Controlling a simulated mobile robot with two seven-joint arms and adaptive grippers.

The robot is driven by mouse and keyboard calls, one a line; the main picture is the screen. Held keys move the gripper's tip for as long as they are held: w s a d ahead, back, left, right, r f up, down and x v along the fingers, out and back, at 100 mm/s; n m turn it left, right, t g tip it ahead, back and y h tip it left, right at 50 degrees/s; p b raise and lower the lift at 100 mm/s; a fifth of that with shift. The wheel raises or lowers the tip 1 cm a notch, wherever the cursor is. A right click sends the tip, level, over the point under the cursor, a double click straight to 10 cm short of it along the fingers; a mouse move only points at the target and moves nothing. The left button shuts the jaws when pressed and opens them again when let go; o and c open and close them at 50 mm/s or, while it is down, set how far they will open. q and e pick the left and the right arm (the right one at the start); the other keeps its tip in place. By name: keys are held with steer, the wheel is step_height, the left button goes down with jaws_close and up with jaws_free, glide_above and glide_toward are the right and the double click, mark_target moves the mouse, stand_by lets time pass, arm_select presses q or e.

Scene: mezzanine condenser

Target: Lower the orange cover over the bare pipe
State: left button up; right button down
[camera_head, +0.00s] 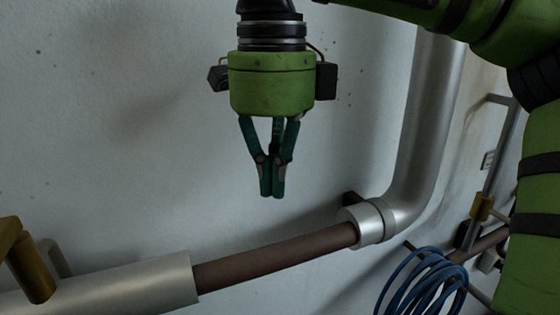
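The bare pipe (278,260) is a reddish-brown length between two silver-clad sections, running up to the right along the wall. My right gripper (272,192) hangs pointing down in front of the wall, above the bare pipe in the picture and apart from it. Its dark green fingertips are together, with nothing visible between them. I see no orange cover in this view. My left gripper is not in view.
Silver cladding (160,280) covers the pipe at lower left, and a silver elbow (405,195) rises at right. An ochre bracket-like piece (32,265) is at the left edge. A blue coiled hose (425,285) hangs at lower right. The wall (110,130) at left is bare.

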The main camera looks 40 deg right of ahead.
steer(key=shift+a+f, duration=0.15)
steer(key=shift+f, duration=2.7)
steer(key=shift+a, duration=0.1)
step_height(320, 180, up, 10)
steer(key=shift+r, duration=0.15)
